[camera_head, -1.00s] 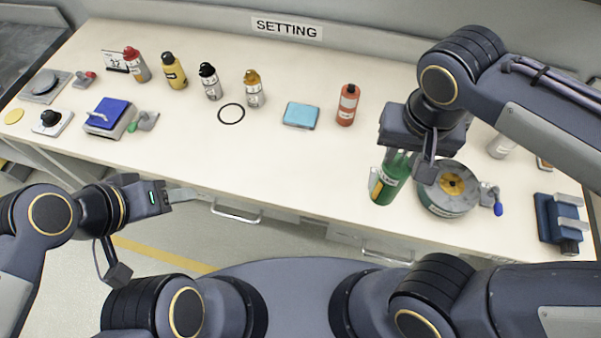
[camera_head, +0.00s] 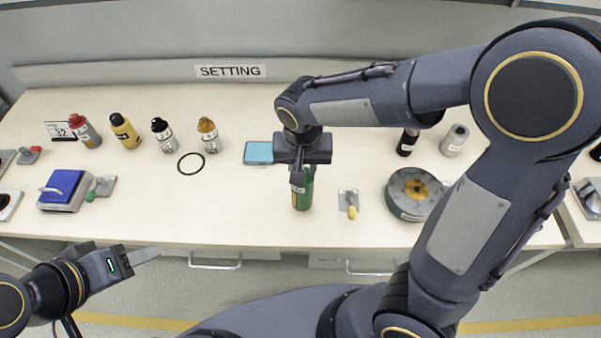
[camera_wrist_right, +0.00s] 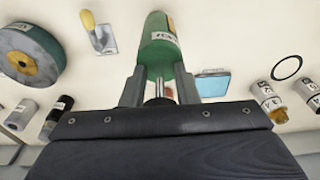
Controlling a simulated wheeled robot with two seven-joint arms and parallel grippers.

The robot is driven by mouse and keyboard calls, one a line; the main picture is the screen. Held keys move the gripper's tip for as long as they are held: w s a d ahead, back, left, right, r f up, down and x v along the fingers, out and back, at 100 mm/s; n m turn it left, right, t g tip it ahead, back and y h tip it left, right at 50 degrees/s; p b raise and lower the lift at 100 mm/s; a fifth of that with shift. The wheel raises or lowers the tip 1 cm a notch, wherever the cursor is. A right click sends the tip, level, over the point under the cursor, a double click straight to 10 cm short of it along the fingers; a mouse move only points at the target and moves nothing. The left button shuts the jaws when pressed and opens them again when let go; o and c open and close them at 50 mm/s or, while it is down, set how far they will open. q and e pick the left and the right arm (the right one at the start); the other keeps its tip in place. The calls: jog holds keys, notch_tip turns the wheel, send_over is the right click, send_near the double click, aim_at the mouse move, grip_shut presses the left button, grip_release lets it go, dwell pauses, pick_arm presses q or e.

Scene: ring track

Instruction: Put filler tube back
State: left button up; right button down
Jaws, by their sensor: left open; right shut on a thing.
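The green filler tube (camera_head: 302,192) has a yellow patch and a white label. My right gripper (camera_head: 299,172) is shut on its narrow upper end and holds it roughly upright over the front part of the bench. I cannot tell whether its base touches the bench. In the right wrist view the green tube (camera_wrist_right: 158,45) extends away beyond the two fingers of the right gripper (camera_wrist_right: 159,90). My left gripper (camera_head: 146,256) is open and empty, low at the left, in front of the bench edge.
A row of bottles, including a yellow one (camera_head: 124,131), stands at the back left with a black ring (camera_head: 191,163). A blue pad (camera_head: 258,152) lies left of the tube.

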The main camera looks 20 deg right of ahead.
jog(key=shift+w+a+f, duration=0.1)
jog(key=shift+f, duration=0.85)
jog(key=shift+w+a+f, duration=0.1)
jog(key=shift+f, duration=0.8)
jog(key=shift+f, duration=0.2)
jog(key=c, duration=1.1)
grip_release()
jog(key=shift+r, duration=0.15)
jog(key=r, duration=0.4)
jog(key=s+r, duration=0.1)
jog(key=r, duration=0.7)
jog(key=shift+s+a, duration=0.15)
jog(key=shift+s, duration=0.1)
jog(key=s+d+t+y, duration=0.2)
jog(key=s+d, duration=0.2)
jog(key=s, duration=0.3)
jog(key=s+d+n+t+y, duration=0.1)
jog(key=s+d+t+y, duration=0.1)
jog(key=s+d, duration=0.3)
jog(key=shift+s+d+f+n, duration=0.25)
jog(key=shift+s+d+n, duration=0.05)
jog(key=shift+s, duration=1.1)
